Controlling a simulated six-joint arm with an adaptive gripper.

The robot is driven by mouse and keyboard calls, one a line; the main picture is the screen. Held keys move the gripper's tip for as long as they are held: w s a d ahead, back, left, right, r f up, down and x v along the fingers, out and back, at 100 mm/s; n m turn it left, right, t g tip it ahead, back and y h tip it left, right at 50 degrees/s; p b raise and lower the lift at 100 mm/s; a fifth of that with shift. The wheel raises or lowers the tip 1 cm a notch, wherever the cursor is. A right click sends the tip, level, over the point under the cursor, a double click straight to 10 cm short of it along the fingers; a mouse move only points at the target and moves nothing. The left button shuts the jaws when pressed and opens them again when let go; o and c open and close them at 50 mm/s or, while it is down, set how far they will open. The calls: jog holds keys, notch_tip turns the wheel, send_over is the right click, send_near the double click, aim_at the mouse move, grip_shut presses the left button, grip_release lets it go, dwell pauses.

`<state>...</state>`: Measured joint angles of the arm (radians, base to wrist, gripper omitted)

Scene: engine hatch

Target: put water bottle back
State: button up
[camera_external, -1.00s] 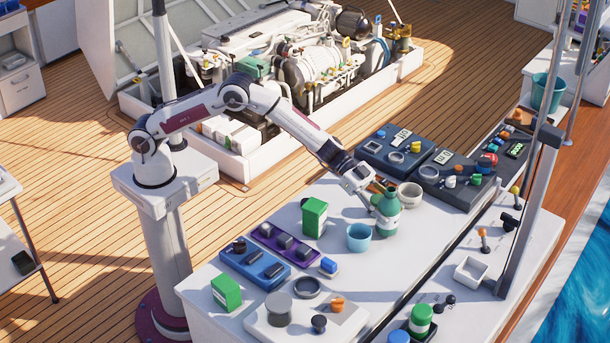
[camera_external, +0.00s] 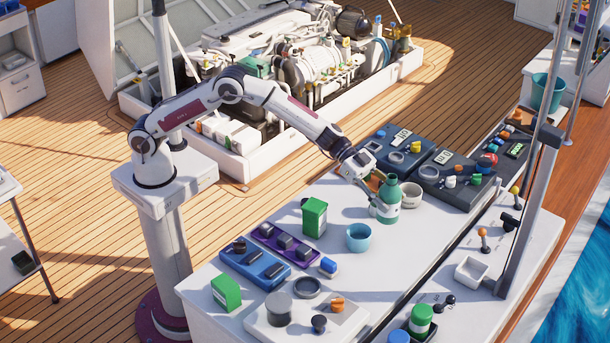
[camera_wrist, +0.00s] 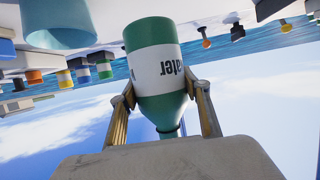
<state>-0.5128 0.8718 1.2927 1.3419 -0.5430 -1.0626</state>
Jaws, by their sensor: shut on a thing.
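The water bottle (camera_external: 387,200) is green with a white label and is upright near the middle of the white worktop, beside the blue cup. In the wrist view the bottle (camera_wrist: 157,70) appears upside down, with part of its label lettering readable. My gripper (camera_external: 376,194) reaches it from the upper left. In the wrist view its two fingers (camera_wrist: 164,100) press on both sides of the bottle near its shoulder, so it is shut on the bottle. I cannot tell whether the bottle's base touches the worktop or is slightly raised.
A blue cup (camera_external: 358,238) stands left of the bottle, and a white-grey bowl (camera_external: 410,195) stands close behind it. A green box (camera_external: 314,217) is further left. Dark control panels (camera_external: 455,178) lie behind. The worktop (camera_external: 415,243) in front and right of the bottle is clear.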

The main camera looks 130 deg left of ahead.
jog(key=s+r+n+y, duration=0.4)
jog(key=s+r, duration=0.5)
jog(key=s, duration=0.3)
jog(key=s+a+f+n+g+y, duration=0.1)
jog(key=s+f+y, duration=0.1)
jog(key=s+f, duration=0.2)
jog(key=s, duration=0.3)
jog(key=shift+a+f, duration=0.4)
jog(key=shift+s, duration=0.1)
dwell(0.3)
notch_tip(320, 180, down, 6)
jog(key=shift+f, duration=0.15)
dwell(0.5)
jog(key=shift+f, duration=1.85)
